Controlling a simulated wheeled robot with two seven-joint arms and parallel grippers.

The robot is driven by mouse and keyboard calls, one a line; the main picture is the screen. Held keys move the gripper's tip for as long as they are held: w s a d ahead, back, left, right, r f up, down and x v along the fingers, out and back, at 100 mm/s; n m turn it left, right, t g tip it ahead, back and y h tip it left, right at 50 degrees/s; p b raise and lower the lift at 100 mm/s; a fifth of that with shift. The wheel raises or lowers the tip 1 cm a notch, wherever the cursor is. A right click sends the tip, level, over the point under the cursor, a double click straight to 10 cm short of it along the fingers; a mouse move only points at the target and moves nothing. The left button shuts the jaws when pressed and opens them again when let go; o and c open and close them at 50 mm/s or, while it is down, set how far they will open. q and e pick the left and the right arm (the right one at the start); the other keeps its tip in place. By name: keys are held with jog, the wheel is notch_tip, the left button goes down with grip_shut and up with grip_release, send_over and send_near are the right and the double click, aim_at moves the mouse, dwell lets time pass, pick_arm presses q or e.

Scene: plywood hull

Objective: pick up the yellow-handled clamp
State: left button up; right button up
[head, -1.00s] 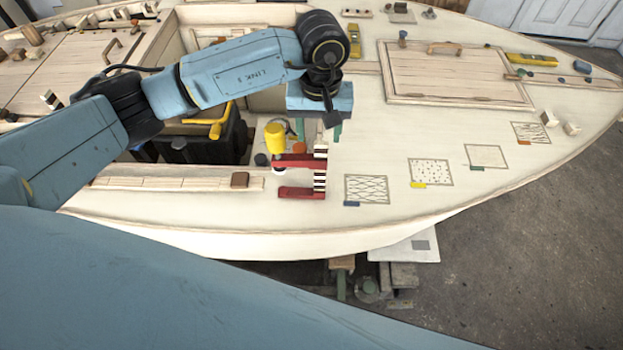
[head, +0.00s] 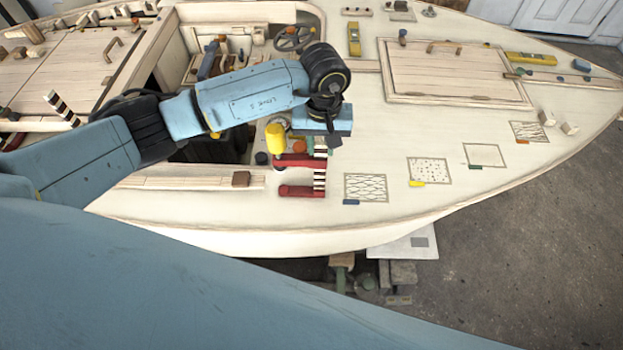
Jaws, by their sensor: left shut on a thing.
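The yellow-handled clamp (head: 275,138) lies on the pale deck near the hull's near edge. It has a yellow handle, two dark red jaws and a black-and-white striped bar. My left gripper (head: 324,143) is over the far end of the striped bar and shut on the clamp there. The gripper body hides that end of the bar, and the fingertips show only in part. The jaws appear to rest on the deck. My right gripper is not in view.
An open cockpit well (head: 205,148) lies left of the clamp, partly behind my left arm. A brown block (head: 240,179) sits on the near side deck. Patterned squares (head: 365,188) mark the deck to the right. A hatch (head: 455,72) and yellow levels (head: 531,58) lie farther back.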

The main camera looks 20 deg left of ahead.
pick_arm(q)
jog(key=shift+r, duration=0.1)
grip_shut()
jog(key=shift+r, duration=0.15)
notch_tip(320, 180, up, 10)
jog(key=shift+f+b, duration=0.15)
jog(key=shift+b, duration=0.7)
